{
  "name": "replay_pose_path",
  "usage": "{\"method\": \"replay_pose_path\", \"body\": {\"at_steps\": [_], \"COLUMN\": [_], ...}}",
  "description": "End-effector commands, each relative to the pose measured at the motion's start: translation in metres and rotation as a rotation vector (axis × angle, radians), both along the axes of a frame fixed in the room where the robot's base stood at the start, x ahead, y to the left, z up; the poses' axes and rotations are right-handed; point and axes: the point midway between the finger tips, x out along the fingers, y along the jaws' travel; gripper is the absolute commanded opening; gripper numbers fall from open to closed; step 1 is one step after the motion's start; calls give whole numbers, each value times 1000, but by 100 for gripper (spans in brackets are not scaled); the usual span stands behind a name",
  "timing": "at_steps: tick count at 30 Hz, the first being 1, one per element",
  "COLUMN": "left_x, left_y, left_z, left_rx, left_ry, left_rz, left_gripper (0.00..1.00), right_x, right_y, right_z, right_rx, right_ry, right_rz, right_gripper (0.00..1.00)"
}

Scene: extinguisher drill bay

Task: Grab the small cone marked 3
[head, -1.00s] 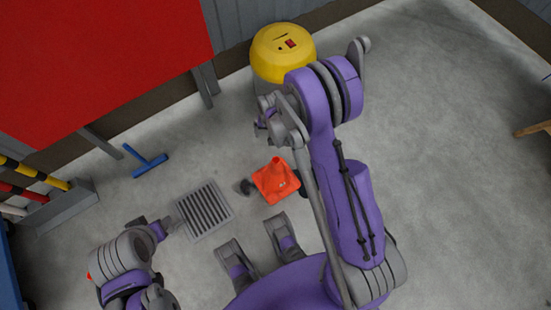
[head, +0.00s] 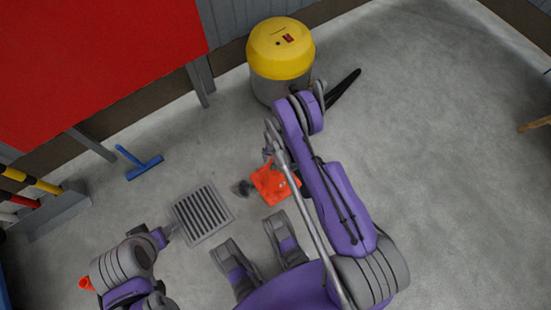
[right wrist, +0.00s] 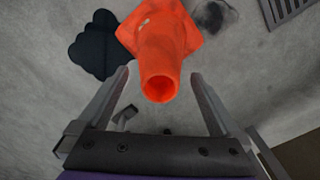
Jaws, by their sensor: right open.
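An orange cone (head: 268,183) stands on the floor in front of me, partly covered by my right arm in the head view. In the right wrist view the cone (right wrist: 160,55) has its open tip toward the camera, between and just ahead of the fingers. A faint mark on it is unreadable. My right gripper (right wrist: 161,78) is open, a finger on either side of the tip, with gaps visible. A second orange thing (head: 86,283) shows at the lower left, mostly hidden by my left arm. My left gripper (head: 164,233) is low at the left, its jaws unclear.
A floor grate (head: 203,213) and a dark smudge (head: 242,188) lie left of the cone. A flat black shape (right wrist: 97,45) lies beside it. A yellow-topped grey drum (head: 281,60) stands behind, near a black bar (head: 346,86). A blue T-shaped tool (head: 144,168) lies farther left.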

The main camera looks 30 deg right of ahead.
Motion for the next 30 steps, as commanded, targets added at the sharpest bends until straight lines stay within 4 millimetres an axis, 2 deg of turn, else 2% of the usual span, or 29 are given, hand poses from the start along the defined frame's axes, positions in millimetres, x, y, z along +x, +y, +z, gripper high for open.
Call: {"method": "replay_pose_path", "body": {"at_steps": [3,7,17,30], "left_x": [0,1,1,1], "left_y": [0,0,0,0], "left_z": [-6,-9,-10,-10], "left_rx": [0,0,0,0], "left_ry": [2,3,3,3], "left_rz": [0,0,0,0], "left_gripper": [50,50,50,50], "right_x": [1,1,1,1], "right_y": [-1,-1,-1,-1], "right_z": [-21,-38,-44,-43], "right_rx": [0,0,0,0], "right_ry": [0,0,0,0], "right_rz": [0,0,0,0], "right_gripper": [100,100,100,21]}}
